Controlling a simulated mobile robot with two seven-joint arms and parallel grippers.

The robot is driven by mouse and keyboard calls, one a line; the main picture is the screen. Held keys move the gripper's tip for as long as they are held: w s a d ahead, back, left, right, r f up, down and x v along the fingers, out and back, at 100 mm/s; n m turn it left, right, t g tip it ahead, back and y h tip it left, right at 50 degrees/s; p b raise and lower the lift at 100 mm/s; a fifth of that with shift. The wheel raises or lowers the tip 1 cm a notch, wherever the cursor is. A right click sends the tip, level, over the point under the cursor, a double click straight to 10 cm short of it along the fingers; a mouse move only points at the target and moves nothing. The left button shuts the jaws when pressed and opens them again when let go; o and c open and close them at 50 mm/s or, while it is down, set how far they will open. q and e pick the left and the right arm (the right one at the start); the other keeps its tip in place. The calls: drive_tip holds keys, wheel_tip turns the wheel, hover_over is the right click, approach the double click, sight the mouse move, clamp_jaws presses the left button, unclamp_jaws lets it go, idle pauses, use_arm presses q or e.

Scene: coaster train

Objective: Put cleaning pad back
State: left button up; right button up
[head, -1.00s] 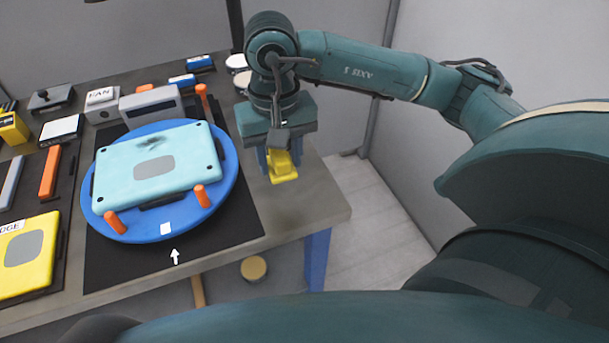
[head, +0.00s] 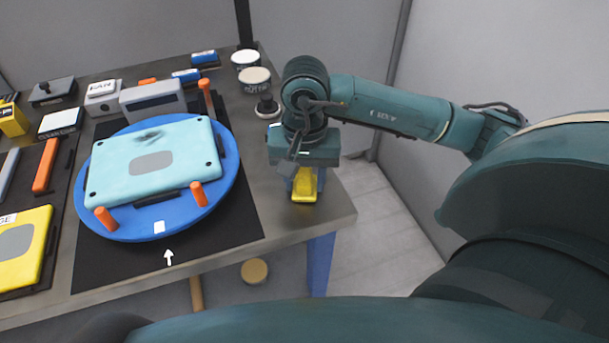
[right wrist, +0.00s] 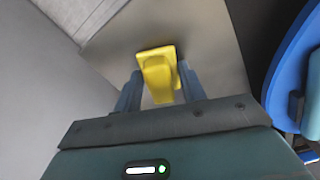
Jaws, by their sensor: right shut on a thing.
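A yellow block-like thing (head: 304,188), which looks like the cleaning pad, is between the fingers of my right gripper (head: 303,180) at the table's right end. In the right wrist view the yellow pad (right wrist: 158,72) sits between the blue-grey fingers of the right gripper (right wrist: 160,88), which is shut on it. I cannot tell whether its underside touches the tabletop. A turquoise panel (head: 110,178) with a dark smudge lies on a blue round turntable (head: 180,222), left of the gripper. My left gripper is not in view.
Two white-lidded jars (head: 254,78) and a small dark round item (head: 267,106) stand behind the right gripper. Orange pegs (head: 198,194) rise around the panel. Bare grey tabletop (head: 290,222) lies in front of the gripper. The table's right edge is close by.

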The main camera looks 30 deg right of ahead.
sight(305, 176)
drive_tip(key=shift+f, duration=0.1)
drive_tip(key=shift+f+b, duration=0.2)
drive_tip(key=shift+b, duration=0.2)
drive_tip(key=o, duration=0.9)
drive_tip(key=shift+r, duration=0.15)
drive_tip(key=shift+o, duration=0.2)
drive_tip(key=shift+r+p, duration=0.15)
drive_tip(key=shift+p, duration=0.2)
drive_tip(key=shift+w+r, duration=0.1)
drive_tip(key=shift+r, duration=0.2)
wheel_tip(305, 176, up, 11)
drive_tip(key=shift+r, duration=0.2)
